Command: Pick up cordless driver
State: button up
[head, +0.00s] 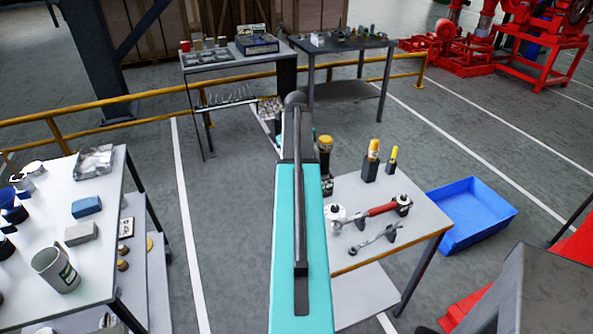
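I cannot single out a cordless driver with certainty. A dark upright item with a yellow-orange top (325,146) stands at the back left of the right-hand table (424,212), partly hidden by my arm; it may be the driver, but its shape is unclear. My teal and dark arm stretches up the middle of the head view and covers the left part of that table. My gripper does not show, so its fingers and anything in them are hidden.
On the right-hand table are a red-handled wrench (382,209), a smaller wrench (373,241) and yellow-handled tools in black holders (371,168). A blue bin (470,212) lies right. A cluttered table (100,222) stands left. Yellow rails (150,95) cross behind.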

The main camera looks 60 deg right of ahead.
grip_shut()
dwell(0.3)
jog(key=shift+d+r, duration=0.1)
jog(key=shift+r, duration=0.15)
jog(key=shift+r+b, duration=1.25)
jog(key=shift+r, duration=3.55)
